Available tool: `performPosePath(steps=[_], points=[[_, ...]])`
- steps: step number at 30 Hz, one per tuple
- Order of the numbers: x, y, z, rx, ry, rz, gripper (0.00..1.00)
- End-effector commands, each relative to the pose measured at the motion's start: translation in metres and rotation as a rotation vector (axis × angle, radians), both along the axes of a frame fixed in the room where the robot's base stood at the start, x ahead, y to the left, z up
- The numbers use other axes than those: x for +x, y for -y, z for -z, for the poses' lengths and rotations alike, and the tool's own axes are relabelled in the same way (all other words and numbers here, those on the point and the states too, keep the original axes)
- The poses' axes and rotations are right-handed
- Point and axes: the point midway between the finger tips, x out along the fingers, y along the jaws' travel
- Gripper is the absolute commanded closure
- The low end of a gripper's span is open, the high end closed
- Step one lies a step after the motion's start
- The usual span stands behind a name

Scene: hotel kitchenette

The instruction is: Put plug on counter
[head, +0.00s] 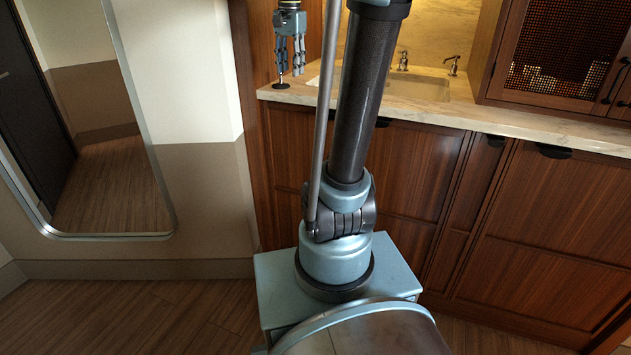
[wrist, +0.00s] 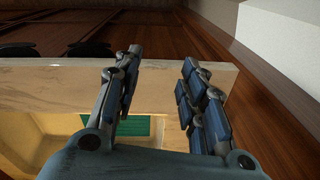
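A small dark round piece with a thin upright stem, which looks like the plug (head: 281,86), rests on the left end of the pale stone counter (head: 495,112) in the head view. My gripper (head: 290,72) hangs fingers-down just above it, near the wall. Whether the fingers touch the stem, I cannot tell. In the wrist view my gripper (wrist: 163,62) has its fingers apart, with bare counter (wrist: 60,88) visible between them. I cannot make out the plug there; a finger may hide it.
The sink (head: 425,86) is set in the counter, with two taps (head: 403,60) behind it. A green item (wrist: 145,126) shows inside the sink in the wrist view. A mesh-fronted cabinet (head: 560,45) stands on the right. A wall borders the counter's left end.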

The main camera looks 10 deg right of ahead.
Motion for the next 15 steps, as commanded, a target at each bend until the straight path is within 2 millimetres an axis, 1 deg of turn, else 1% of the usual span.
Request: performPosePath(steps=[1,3,8,12,14,15], points=[[-0.018,0.001,0.011,-0.004,0.007,-0.041,0.62],[-0.041,0.003,0.026,-0.01,0.015,-0.101,0.62],[-0.089,0.006,0.063,-0.027,0.035,-0.24,0.62],[-0.131,0.009,0.1,-0.044,0.051,-0.362,0.62],[-0.148,0.01,0.117,-0.052,0.059,-0.415,0.62],[-0.159,0.01,0.129,-0.057,0.065,-0.449,0.62]])
